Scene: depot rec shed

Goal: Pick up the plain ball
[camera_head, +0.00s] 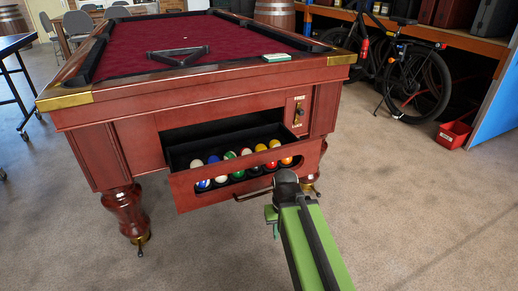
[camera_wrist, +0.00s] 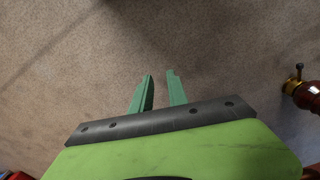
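An open drawer (camera_head: 186,196) sticks out of the front of the pool table. Several balls lie in it in two rows. At the left end of the back row is a ball that looks plain white (camera_head: 196,163); its lower part is hidden. Other balls show blue, green, yellow, orange and red, and they are too small to tell all their markings. My gripper (camera_head: 274,230) hangs just in front of the drawer, right of its handle, pointing down. In the wrist view, its two green fingers (camera_wrist: 160,76) are apart with only carpet beyond them.
The pool table (camera_head: 130,94) has a triangle rack (camera_head: 178,57) and a small green box (camera_head: 282,58) on top. The drawer's handle (camera_head: 254,195) juts forward near my arm. A bicycle (camera_head: 412,82) and a red bin (camera_head: 453,134) stand at right. The carpet in front is clear.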

